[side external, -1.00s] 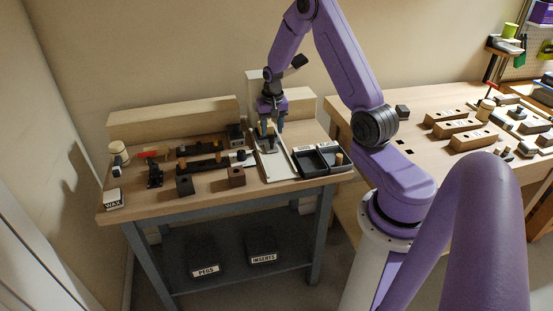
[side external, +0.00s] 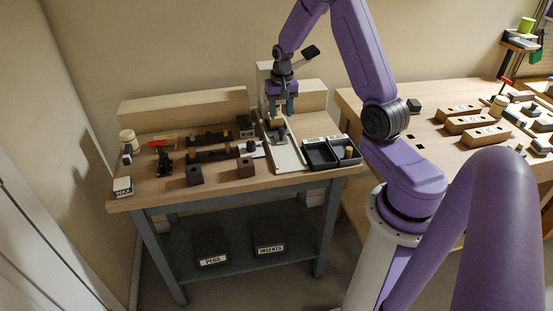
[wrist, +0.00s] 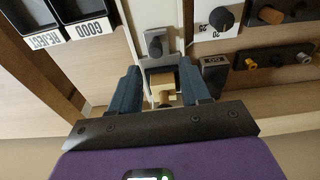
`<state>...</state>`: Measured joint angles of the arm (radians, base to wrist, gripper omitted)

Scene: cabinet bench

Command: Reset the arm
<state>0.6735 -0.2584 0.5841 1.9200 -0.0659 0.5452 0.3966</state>
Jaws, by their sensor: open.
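My gripper (side external: 278,112) points straight down above a long white-edged fixture (side external: 288,157) at the right side of the left bench. In the wrist view its two dark blue fingers (wrist: 162,82) are apart. A small wooden block with a round knob (wrist: 165,92) shows in the gap between them, below the fingers; whether they touch it I cannot tell. A grey metal piece (wrist: 156,42) stands on the fixture just beyond the fingertips.
Two black trays (side external: 332,153), labelled in the wrist view, sit right of the fixture. Dark blocks (side external: 194,175), dark strips with pegs (side external: 212,155) and a WAX box (side external: 122,187) lie to the left. Air above the bench front is clear.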

